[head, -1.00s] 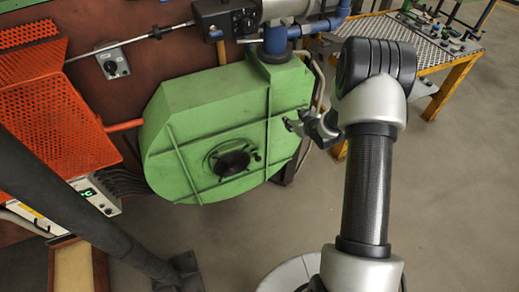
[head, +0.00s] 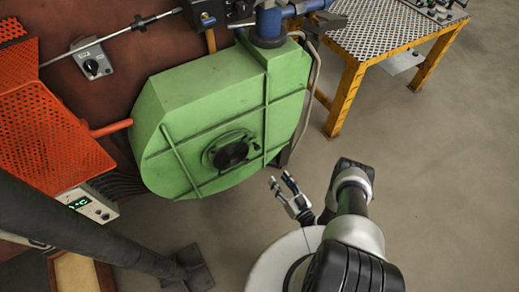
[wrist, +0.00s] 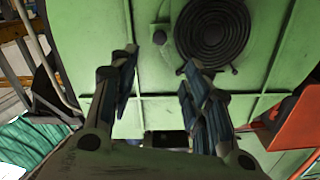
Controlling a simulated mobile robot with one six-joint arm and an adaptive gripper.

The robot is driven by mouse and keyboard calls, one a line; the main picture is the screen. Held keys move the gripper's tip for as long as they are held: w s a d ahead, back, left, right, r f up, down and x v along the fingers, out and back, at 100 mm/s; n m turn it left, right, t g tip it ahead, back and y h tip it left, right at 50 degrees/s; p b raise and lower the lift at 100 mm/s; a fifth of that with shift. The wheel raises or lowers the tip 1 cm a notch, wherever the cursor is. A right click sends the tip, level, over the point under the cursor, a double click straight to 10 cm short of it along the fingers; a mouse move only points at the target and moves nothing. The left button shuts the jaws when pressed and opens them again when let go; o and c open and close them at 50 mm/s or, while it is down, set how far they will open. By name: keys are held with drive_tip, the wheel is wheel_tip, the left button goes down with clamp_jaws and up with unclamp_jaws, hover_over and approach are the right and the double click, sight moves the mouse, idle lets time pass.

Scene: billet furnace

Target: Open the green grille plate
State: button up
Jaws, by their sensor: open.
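The green plate (head: 190,165) is the front face of a large green housing in the head view, with raised ribs and a round black grille (head: 231,154) at its middle. It looks flush with the housing. My gripper (head: 280,178) is open and empty, below and right of the housing. In the wrist view my gripper (wrist: 160,66) shows its two fingers apart, in front of the plate.
An orange perforated guard (head: 45,135) and a control box (head: 88,204) stand at the left. A blue pipe (head: 268,25) enters the housing's top. A yellow-legged perforated table (head: 375,35) stands at the upper right. The floor at the right is clear.

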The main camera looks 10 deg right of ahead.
sight(258, 149)
drive_tip(key=b+x, duration=0.2)
drive_tip(key=x, duration=1.5)
drive_tip(key=shift+b, duration=0.3)
drive_tip(key=shift+c, duration=0.3)
clamp_jaws()
